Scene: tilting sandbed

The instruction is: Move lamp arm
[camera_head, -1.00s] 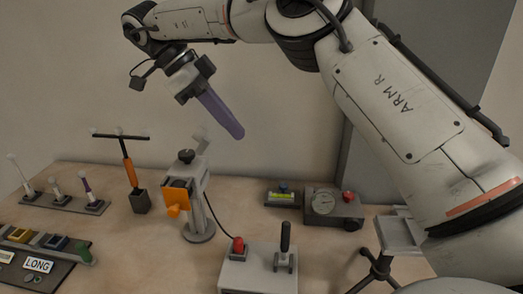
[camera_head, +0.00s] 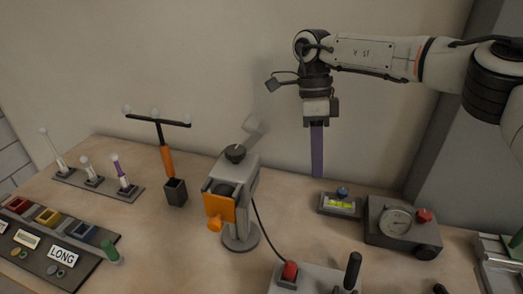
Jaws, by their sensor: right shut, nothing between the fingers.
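A grey lamp-like device (camera_head: 240,205) stands on a round base near the middle of the table. It has a dark knob on top, an orange front plate (camera_head: 219,208) and a pale tilted piece (camera_head: 253,127) behind it. Which part is the lamp arm, I cannot tell for sure. My right gripper (camera_head: 317,172) hangs in the air right of the device and points straight down. Its long purple end is shut and holds nothing. It is apart from the device. My left gripper is not in view.
A gauge box (camera_head: 398,224) and a small level block (camera_head: 340,204) stand at right. A control box (camera_head: 310,280) with a red button is in front. A T-shaped orange stand (camera_head: 166,160), a rack of small posts (camera_head: 97,184) and a labelled tray (camera_head: 50,243) are at left.

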